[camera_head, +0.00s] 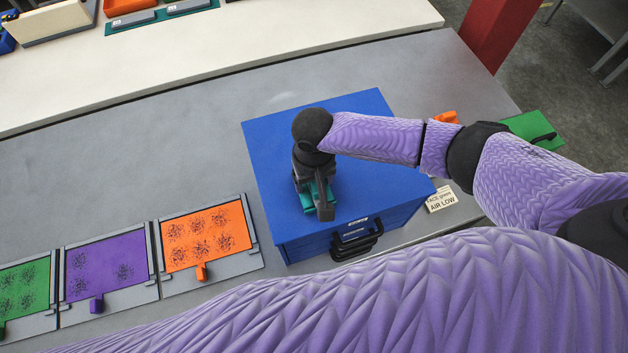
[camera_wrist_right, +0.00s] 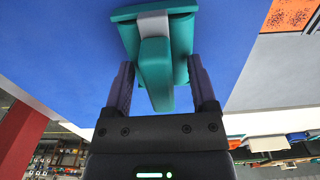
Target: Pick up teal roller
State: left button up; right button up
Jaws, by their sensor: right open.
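The teal roller (camera_head: 307,197) rests on top of the blue box (camera_head: 385,165), partly hidden by my right gripper in the head view. In the right wrist view the teal roller (camera_wrist_right: 156,65) has a wide teal head with a grey band and a teal handle reaching back between my fingers. My right gripper (camera_head: 318,195) is over the roller. In the right wrist view its two fingers (camera_wrist_right: 160,88) stand on either side of the handle, open, with a gap visible on at least the left side. My left gripper does not show.
Orange (camera_head: 207,236), purple (camera_head: 105,268) and green (camera_head: 24,290) panels lie on the grey table at the left. The box has a black handle (camera_head: 357,242) in front. A label card (camera_head: 441,199) stands right of it. A green item (camera_head: 533,128) lies at the far right.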

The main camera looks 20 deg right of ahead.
jog(key=shift+w, duration=0.1)
grip_shut()
jog(key=shift+r, duration=0.15)
notch_tip(320, 180, up, 10)
jog(key=shift+f+p, duration=0.1)
jog(key=shift+p, duration=0.35)
jog(key=c, duration=0.6)
grip_release()
grip_shut()
